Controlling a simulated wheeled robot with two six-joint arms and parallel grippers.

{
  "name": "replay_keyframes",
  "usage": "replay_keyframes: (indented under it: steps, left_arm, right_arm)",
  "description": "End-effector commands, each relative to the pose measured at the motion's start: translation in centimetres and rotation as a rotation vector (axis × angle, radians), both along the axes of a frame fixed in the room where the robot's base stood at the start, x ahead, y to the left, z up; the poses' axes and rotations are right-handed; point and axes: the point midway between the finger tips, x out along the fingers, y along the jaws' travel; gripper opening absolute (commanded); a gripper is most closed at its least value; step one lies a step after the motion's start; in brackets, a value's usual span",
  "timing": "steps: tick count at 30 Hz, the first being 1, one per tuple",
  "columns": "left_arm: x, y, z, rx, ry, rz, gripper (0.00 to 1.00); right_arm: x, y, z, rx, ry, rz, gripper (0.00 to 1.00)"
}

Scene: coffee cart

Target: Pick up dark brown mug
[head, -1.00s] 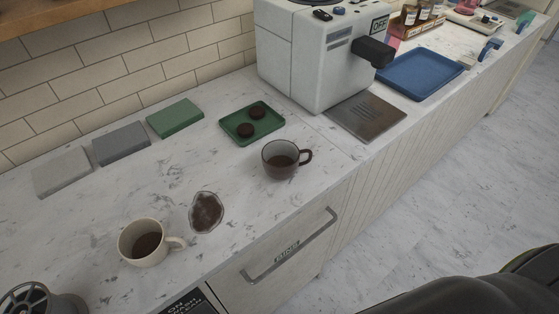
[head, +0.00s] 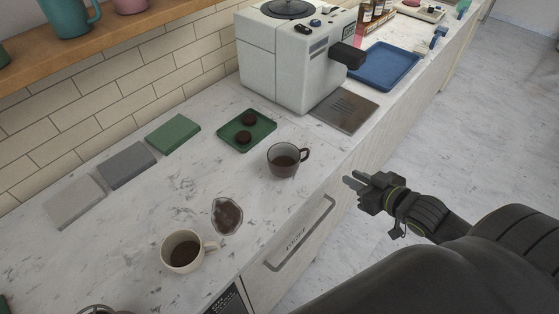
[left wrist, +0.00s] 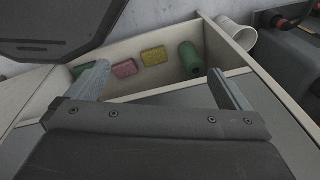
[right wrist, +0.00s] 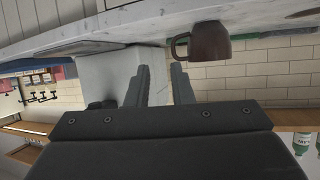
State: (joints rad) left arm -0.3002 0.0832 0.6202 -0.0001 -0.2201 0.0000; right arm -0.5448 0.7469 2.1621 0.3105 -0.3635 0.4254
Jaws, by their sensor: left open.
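The dark brown mug (head: 284,168) stands upright on the marble counter near its front edge, its handle toward the right, dark contents inside. It also shows upside down at the top of the right wrist view (right wrist: 208,46), ahead of and to the right of the fingers. My right gripper (head: 350,182) is in front of the counter edge, to the right of the mug and apart from it. Its fingers (right wrist: 159,75) are parted by a narrow gap with nothing between them. My left gripper (left wrist: 160,82) is open and empty, away from the mug; the head view does not show it.
A green tray (head: 230,144) with two dark discs is behind the mug. A white coffee machine (head: 285,65) stands farther back. Sponges (left wrist: 125,68) sit in an open compartment below my left gripper.

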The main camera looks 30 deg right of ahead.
Motion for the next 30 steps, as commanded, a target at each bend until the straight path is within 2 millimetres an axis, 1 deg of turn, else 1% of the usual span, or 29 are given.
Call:
replay_keyframes:
  steps: [1,3,5,8,11,15,24,27,30]
  left_arm:
    - [0.0,0.0,0.3,-0.001,0.000,0.000,1.00]
    - [0.0,0.0,0.3,-0.001,0.000,0.000,1.00]
    - [0.0,-0.1,0.2,-0.001,0.000,0.000,1.00]
    - [0.0,-0.2,-0.3,-0.002,0.000,0.001,1.00]
    - [0.0,-0.5,-0.9,-0.006,0.000,0.001,1.00]
    - [0.0,-0.8,-1.1,-0.009,-0.001,0.003,1.00]
    - [0.0,-0.5,-0.9,-0.006,-0.001,0.002,1.00]
    - [0.0,-0.4,-0.9,-0.005,0.000,0.001,1.00]
    - [0.0,-0.3,-0.8,-0.004,0.000,0.002,1.00]
  right_arm:
    - [-0.1,0.7,1.2,0.005,-0.009,0.019,0.21]
    - [-0.1,1.2,2.0,0.015,-0.018,0.033,0.21]
    - [0.0,1.5,2.2,0.020,-0.022,0.038,0.21]
    - [0.9,1.7,1.8,0.021,-0.026,0.038,0.21]
    - [2.4,2.0,1.1,0.024,-0.027,0.038,0.21]
    - [4.6,2.4,0.3,0.024,-0.027,0.038,0.21]
    - [9.4,3.2,-1.6,0.023,-0.024,0.037,0.21]
    - [10.4,3.3,-2.0,0.020,-0.022,0.038,0.21]
    - [10.9,3.4,-2.3,0.020,-0.021,0.039,0.21]
